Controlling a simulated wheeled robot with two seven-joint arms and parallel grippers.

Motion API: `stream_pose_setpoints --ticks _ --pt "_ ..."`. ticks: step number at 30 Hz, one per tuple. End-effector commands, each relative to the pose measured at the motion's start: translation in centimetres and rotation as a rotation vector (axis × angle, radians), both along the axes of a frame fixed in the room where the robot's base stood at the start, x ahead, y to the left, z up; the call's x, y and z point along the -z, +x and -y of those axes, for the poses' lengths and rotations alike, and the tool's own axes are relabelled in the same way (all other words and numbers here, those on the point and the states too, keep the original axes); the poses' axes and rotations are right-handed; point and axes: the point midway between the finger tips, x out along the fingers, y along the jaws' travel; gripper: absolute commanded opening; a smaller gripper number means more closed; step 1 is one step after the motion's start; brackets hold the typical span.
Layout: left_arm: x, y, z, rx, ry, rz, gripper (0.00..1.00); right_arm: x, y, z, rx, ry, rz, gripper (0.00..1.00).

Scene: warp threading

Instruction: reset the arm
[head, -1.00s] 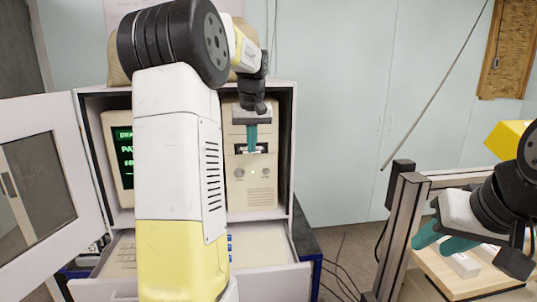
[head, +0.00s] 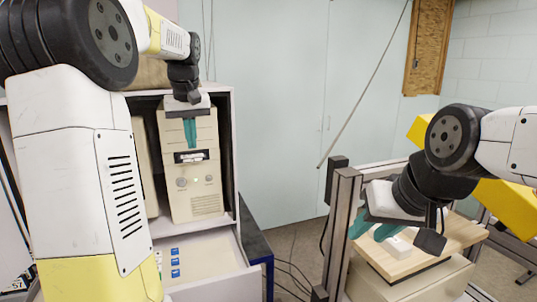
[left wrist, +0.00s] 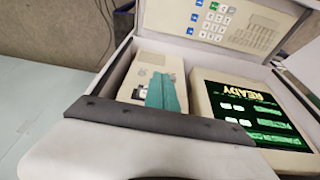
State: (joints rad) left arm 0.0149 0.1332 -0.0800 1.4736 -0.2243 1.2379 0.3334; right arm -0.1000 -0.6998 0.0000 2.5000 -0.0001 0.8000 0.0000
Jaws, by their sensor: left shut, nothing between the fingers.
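My left gripper (head: 189,132) is shut and empty. Its teal fingers point down in front of the beige computer tower (head: 195,207), a little above its dark drive slot (head: 190,157) in the head view. Something pale shows in the slot; I cannot tell what it is. In the left wrist view, the shut fingers (left wrist: 167,95) overlap the tower front (left wrist: 150,62), so part of it is hidden. My right gripper (head: 374,230) is open, its teal fingers apart, above the wooden board at the right. My left arm covers the left of the head view.
A white cabinet (head: 233,150) surrounds the tower, with an open drawer (head: 215,292) below. A monitor with green text (left wrist: 255,112) stands beside the tower. At the right are a metal post (head: 342,225), a wooden board (head: 398,266) with a white block (head: 397,247), and a yellow part (head: 505,205).

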Motion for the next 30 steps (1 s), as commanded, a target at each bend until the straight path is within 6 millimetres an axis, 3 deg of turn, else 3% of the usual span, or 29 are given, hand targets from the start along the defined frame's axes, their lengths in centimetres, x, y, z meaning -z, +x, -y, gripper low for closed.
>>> stream_pose_setpoints --ticks 4,8,12,16,22,30 --pt "-0.5 -5.4 3.3 0.111 -0.035 0.061 0.0 0.0 0.0 0.0 0.0 0.0 0.0 0.36" --pt "0.5 -11.2 6.7 0.223 -0.066 0.124 0.0 0.0 0.0 0.0 0.0 0.0 0.0 0.36" --pt "2.9 -17.2 9.9 0.334 -0.085 0.192 0.0 0.0 0.0 0.0 0.0 0.0 0.0 0.36" --pt "5.5 -21.7 12.0 0.411 -0.095 0.243 0.0 0.0 0.0 0.0 0.0 0.0 0.0 0.36" --pt "8.4 -25.2 13.6 0.471 -0.098 0.283 0.0 0.0 0.0 0.0 0.0 0.0 0.0 0.36" --pt "8.8 -25.6 13.8 0.479 -0.098 0.287 0.0 0.0 0.0 0.0 0.0 0.0 0.0 0.36"
